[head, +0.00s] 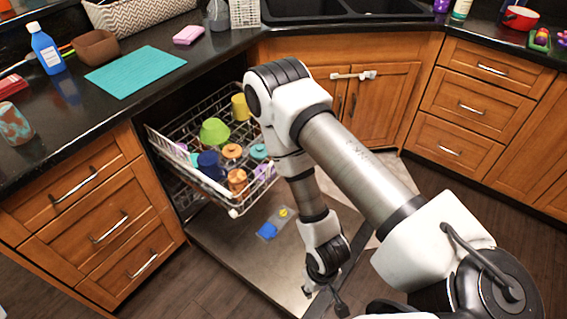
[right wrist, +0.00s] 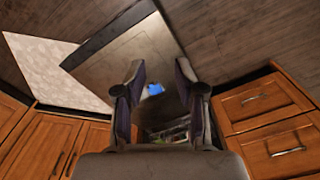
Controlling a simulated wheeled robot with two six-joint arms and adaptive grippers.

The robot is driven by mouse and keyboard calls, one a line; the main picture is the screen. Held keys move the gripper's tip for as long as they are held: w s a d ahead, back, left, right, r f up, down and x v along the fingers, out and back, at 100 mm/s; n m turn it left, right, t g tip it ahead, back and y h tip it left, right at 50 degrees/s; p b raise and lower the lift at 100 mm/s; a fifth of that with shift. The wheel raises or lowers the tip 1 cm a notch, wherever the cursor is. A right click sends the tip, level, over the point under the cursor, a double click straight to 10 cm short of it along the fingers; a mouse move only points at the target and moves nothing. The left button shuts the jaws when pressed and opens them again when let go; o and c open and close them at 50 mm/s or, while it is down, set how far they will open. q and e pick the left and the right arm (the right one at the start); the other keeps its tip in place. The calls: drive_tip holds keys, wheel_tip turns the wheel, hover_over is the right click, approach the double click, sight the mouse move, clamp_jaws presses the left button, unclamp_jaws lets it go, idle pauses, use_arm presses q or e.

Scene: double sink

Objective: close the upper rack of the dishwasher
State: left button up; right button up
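The upper rack (head: 240,211) of the dishwasher is pulled out from under the counter on the left in the head view. It is a wire rack holding a green bowl (head: 214,131), a yellow cup (head: 240,106), a dark blue mug (head: 210,165) and several other cups. The dishwasher door (head: 290,265) lies open and low below it. My right gripper (head: 325,300) hangs over the door's outer end, in front of the rack and apart from it. In the right wrist view its two fingers (right wrist: 160,82) are spread and empty. My left gripper is not in view.
A blue and yellow item (head: 268,230) lies on the open door. Wooden drawers (head: 100,220) stand to the left of the dishwasher, and cabinet doors (head: 370,110) stand behind my arm. The counter above holds a teal mat (head: 135,71) and a blue bottle (head: 46,50).

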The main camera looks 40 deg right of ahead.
drive_tip(key=w+a+m, duration=0.1)
drive_tip(key=w+a+t+y, duration=0.1)
drive_tip(key=w, duration=0.1)
drive_tip(key=w+a+m, duration=0.1)
drive_tip(key=shift+w+f+m+y, duration=0.3)
drive_tip(key=shift+w+f+y, duration=0.05)
drive_tip(key=shift+f+y, duration=0.05)
clamp_jaws()
drive_tip(key=w+d+r+m+t+y+b, duration=0.1)
drive_tip(key=w+d+m+t+y+b, duration=0.2)
drive_tip(key=w, duration=0.7)
drive_tip(key=w+d+r+m+t+y+b, duration=0.1)
drive_tip(key=w+d+m+t+y, duration=0.2)
drive_tip(key=w, duration=0.7)
drive_tip(key=w+d+r+m+t+h+b, duration=0.1)
drive_tip(key=d+m+t+b, duration=0.2)
drive_tip(key=d, duration=0.9)
drive_tip(key=w+d+r+m+t+h+b, duration=0.1)
drive_tip(key=d+r+t+h+b, duration=0.3)
drive_tip(key=d, duration=0.7)
drive_tip(key=w+a+f+y+b, duration=0.1)
drive_tip(key=w+a+f, duration=0.1)
drive_tip(key=w, duration=0.4)
drive_tip(key=w+a+f+y+b, duration=0.1)
drive_tip(key=w+a+f+b, duration=0.1)
drive_tip(key=w, duration=0.5)
drive_tip(key=shift+a+f+t, duration=0.15)
drive_tip(key=shift+f+t, duration=0.2)
drive_tip(key=shift+t, duration=0.05)
drive_tip(key=shift+w, duration=0.1)
